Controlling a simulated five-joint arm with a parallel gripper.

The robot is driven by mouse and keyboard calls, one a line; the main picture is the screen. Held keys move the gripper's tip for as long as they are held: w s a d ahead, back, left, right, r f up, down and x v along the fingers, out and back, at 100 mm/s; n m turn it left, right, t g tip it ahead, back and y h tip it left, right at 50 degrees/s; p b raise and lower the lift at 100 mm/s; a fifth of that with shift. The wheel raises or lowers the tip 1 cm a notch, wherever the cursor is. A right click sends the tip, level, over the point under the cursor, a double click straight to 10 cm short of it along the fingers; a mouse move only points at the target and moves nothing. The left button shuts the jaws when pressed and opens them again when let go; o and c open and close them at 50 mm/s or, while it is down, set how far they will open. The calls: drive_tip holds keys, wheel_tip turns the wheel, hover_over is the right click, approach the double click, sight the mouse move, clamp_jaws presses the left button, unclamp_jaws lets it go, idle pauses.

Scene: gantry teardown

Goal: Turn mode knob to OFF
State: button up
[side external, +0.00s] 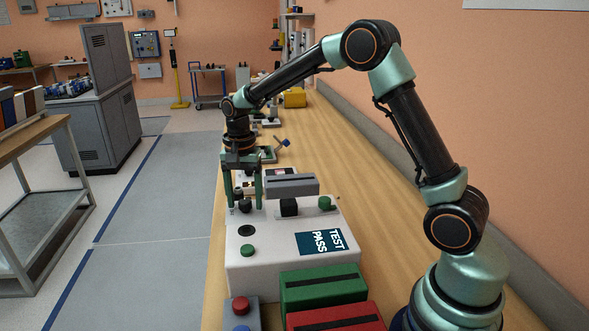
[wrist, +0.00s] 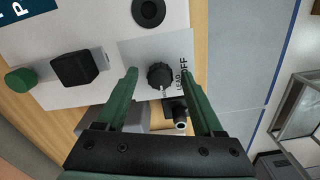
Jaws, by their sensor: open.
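A small black ribbed knob (wrist: 160,77) sits on a pale panel of the white test box (side external: 280,265). I take it as the mode knob; it also shows in the side view (side external: 245,206). Printed words beside it include "OFF" and "LEAD". Its pointer direction is too small to tell. My gripper (wrist: 159,73) is open, pointing down, with one green finger on each side of the knob in the wrist view. In the side view my gripper (side external: 244,204) is low over the box's left part. I cannot tell whether the fingers touch the knob.
A black block (wrist: 77,68) and a green button (wrist: 20,80) stand beside the knob. A dark connector with a metal tip (wrist: 180,126) lies close to one finger. A grey bar (side external: 291,185) is near my gripper. Green (side external: 322,289) and red (side external: 335,318) boxes stand in front.

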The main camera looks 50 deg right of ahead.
clamp_jaws()
drive_tip(key=n, duration=0.4)
drive_tip(key=shift+n, duration=0.3)
drive_tip(key=n, duration=0.9)
drive_tip(key=shift+r, duration=0.1)
drive_tip(key=shift+n, duration=2.2)
